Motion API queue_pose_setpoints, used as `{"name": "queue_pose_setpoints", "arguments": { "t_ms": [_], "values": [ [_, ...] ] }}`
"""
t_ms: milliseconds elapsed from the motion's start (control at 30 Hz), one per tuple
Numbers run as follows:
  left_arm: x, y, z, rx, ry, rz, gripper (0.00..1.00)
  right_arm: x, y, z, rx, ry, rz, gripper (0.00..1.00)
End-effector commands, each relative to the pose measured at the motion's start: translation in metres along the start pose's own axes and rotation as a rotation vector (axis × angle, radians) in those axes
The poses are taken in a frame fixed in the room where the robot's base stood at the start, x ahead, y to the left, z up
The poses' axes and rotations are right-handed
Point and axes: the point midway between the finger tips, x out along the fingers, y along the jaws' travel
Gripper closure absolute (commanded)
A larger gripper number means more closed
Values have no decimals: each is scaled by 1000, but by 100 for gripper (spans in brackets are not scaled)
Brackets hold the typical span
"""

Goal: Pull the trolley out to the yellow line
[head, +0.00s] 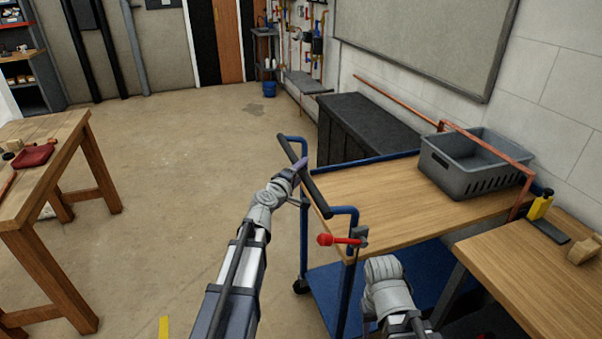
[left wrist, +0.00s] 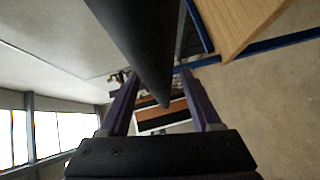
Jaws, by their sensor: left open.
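The trolley (head: 350,188) has a blue frame, a wooden top and a blue lower shelf (head: 375,278). Its black handle bar (head: 318,196) is at the near left end. My left gripper (head: 299,168) is at this bar. In the left wrist view the bar (left wrist: 140,40) passes across the space between its two open fingers (left wrist: 158,90); I cannot tell whether they touch it. A red-knobbed lever (head: 338,240) is at the trolley's near corner.
A grey crate (head: 450,178) stands on the trolley, with a copper pipe (head: 500,150) across it. A wooden bench (head: 530,262) is close on the right. Another wooden table (head: 50,140) stands left. The floor (head: 190,180) between is clear. A dark cabinet (head: 360,132) stands behind.

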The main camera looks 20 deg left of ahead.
Motion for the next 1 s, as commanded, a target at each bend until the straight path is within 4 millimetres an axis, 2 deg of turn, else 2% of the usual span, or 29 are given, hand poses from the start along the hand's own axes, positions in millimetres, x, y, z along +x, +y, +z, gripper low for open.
{"name": "queue_pose_setpoints", "arguments": {
  "t_ms": [233,800,1000],
  "values": [
    [1,0,0,0,0,0,37,0,0,0,0,0,0,50],
    [0,0,0,0,0,0,100,0,0,0,0,0,0,50],
    [0,0,0,0,0,0,100,0,0,0,0,0,0,50]
  ]
}}
